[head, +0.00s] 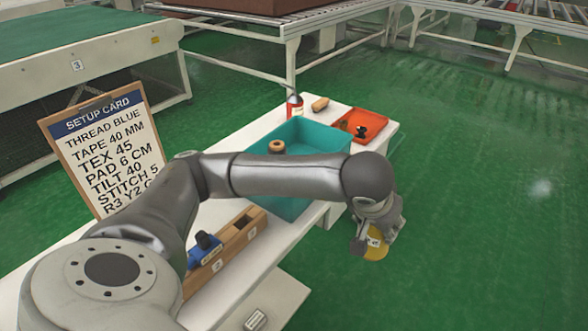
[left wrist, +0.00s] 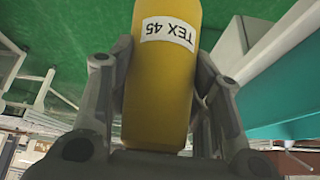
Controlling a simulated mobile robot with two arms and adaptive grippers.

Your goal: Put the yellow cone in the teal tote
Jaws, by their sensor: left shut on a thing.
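The yellow cone (left wrist: 158,95), labelled TEX 45, is held between the fingers of my left gripper (left wrist: 160,85) in the left wrist view. In the head view the cone (head: 376,252) shows below the gripper (head: 374,238), out past the table's right edge and over the green floor. The teal tote (head: 335,142) stands on the white table, to the left of the cone, partly hidden behind my left arm. A brown-topped spool (head: 277,146) is inside the tote. The tote's teal side also fills the right of the left wrist view (left wrist: 285,95). My right gripper is not in view.
A red tray (head: 372,122) with dark items, a bottle (head: 294,106) and a tan object (head: 320,104) are at the table's far end. A wooden block holder (head: 238,236) with a blue item (head: 207,246) is nearer. A setup card (head: 105,140) stands at left.

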